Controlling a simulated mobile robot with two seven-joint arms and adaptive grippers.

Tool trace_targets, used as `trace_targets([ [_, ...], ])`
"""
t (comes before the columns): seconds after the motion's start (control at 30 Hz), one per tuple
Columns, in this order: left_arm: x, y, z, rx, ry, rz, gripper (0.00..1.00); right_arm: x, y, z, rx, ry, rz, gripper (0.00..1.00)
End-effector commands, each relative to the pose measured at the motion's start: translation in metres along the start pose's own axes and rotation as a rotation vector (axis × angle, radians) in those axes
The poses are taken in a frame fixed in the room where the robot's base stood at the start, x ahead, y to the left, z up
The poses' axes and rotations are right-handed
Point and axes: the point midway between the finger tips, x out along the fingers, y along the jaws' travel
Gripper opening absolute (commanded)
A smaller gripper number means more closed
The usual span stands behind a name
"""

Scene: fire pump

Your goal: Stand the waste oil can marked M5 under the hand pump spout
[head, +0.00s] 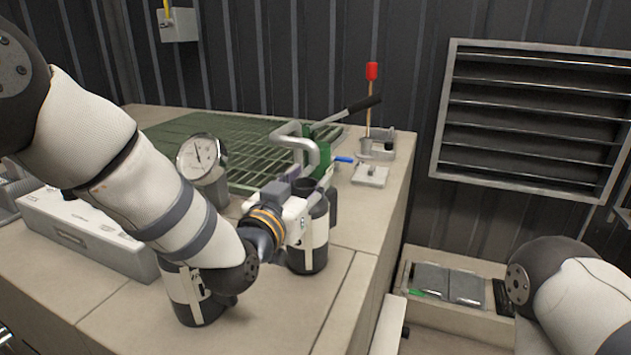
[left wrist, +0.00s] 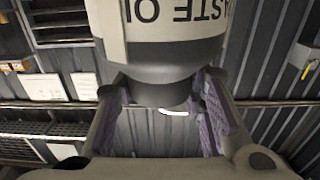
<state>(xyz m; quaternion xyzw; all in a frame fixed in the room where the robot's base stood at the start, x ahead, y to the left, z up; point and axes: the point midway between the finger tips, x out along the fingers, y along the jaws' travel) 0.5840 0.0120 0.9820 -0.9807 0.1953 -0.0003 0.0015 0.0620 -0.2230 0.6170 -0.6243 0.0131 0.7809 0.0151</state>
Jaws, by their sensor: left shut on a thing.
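My left gripper (head: 304,190) is shut on the neck of a dark waste oil can (head: 308,250) with a pale label band. In the left wrist view the can (left wrist: 160,50) shows upside-down "WASTE OIL" lettering, with its dark neck between the purple finger pads (left wrist: 168,108). No M5 mark is readable. A second similar can (head: 190,290) stands partly hidden behind my left forearm. My right gripper is out of view.
A red-topped rod (head: 371,72) stands behind. The bench (head: 340,300) is clear in front and right of the held can.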

Motion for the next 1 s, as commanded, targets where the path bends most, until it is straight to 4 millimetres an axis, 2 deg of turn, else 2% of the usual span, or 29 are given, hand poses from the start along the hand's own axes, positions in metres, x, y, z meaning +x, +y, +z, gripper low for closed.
trace_targets([
  [0.27,0.046,0.000,0.004,-0.003,-0.001,0.000,0.00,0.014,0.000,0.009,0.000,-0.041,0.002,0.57],
  [0.33,0.043,0.001,0.011,-0.001,-0.002,0.001,0.00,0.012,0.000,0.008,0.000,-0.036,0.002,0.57],
  [0.67,0.043,0.000,0.013,0.000,0.003,0.000,0.00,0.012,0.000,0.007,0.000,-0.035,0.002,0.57],
  [0.7,0.043,0.000,0.014,0.000,0.001,0.000,0.39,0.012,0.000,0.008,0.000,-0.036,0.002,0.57],
  [0.77,0.043,0.000,0.013,0.000,0.001,0.000,0.53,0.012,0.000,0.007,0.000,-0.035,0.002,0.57],
  [0.8,0.043,0.000,0.013,0.000,0.001,0.000,0.57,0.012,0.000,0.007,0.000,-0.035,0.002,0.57],
  [1.0,0.043,0.000,0.013,0.000,0.001,0.000,0.57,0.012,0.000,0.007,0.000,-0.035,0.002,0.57],
])
